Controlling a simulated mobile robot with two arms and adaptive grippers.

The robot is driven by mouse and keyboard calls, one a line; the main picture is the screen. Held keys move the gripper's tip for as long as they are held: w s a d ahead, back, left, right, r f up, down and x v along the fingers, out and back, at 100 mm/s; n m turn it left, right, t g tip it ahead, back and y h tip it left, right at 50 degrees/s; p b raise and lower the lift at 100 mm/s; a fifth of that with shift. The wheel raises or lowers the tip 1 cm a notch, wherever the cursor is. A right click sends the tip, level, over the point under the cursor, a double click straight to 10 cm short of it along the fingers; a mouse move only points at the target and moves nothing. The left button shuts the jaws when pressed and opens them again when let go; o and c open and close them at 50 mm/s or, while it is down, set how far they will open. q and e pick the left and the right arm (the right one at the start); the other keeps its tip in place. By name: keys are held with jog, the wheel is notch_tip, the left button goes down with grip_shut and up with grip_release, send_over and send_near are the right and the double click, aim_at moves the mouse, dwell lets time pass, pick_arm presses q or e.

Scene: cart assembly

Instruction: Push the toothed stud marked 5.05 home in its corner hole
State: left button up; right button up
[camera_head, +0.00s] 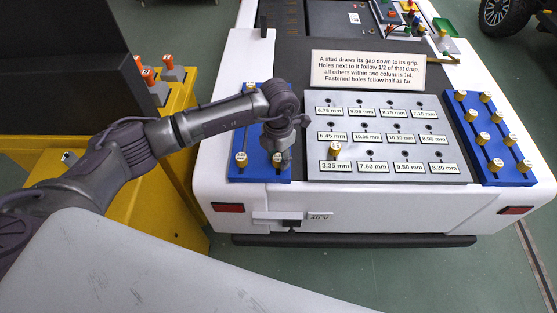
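A grey plate (437,171) on the cart has rows of holes with mm labels. One gold stud (335,150) stands upright in its front left corner hole, above the label 3.35 mm (335,166). Its own mark is too small to read, and I cannot tell how deep it sits. My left gripper (292,143) hangs over the right edge of the left blue rack (259,171), left of that stud and apart from it. Its fingers are small and dark, so whether they are open is unclear. My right gripper is out of view.
Two gold studs (241,160) show at the left rack's front; my arm hides part of it. The right blue rack (510,178) holds several studs. A sign (367,72) stands behind the plate. A yellow stand (180,112) with orange-topped pieces is at left.

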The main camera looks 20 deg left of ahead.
aim_at(278, 158)
pick_arm(q)
grip_shut()
jog(key=shift+r+p, duration=1.35)
jog(key=shift+r, duration=0.9)
jog(key=shift+f, duration=0.1)
